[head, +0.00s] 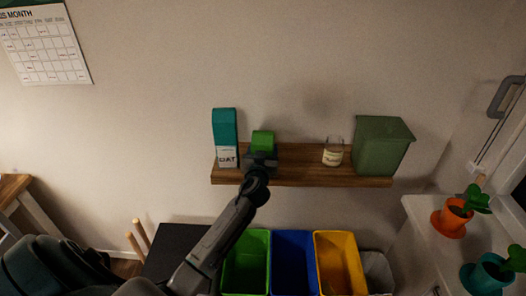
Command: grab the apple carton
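A small green carton (263,139) stands on the wooden shelf (310,180); its lower part is hidden behind my gripper, so I cannot read a label. It may be the apple carton. My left gripper (261,158) is at the shelf, right in front of this carton. Its fingers are dark and small, and I cannot tell whether they are open or shut on the carton. A taller teal and white carton marked "OAT" (225,137) stands just left of it. My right gripper is not in view.
A glass jar (333,151) and a large green bin (382,146) stand further right on the shelf. Below are green (245,248), blue (293,250) and yellow (340,250) bins. Potted plants stand at the right. The shelf is clear between gripper and jar.

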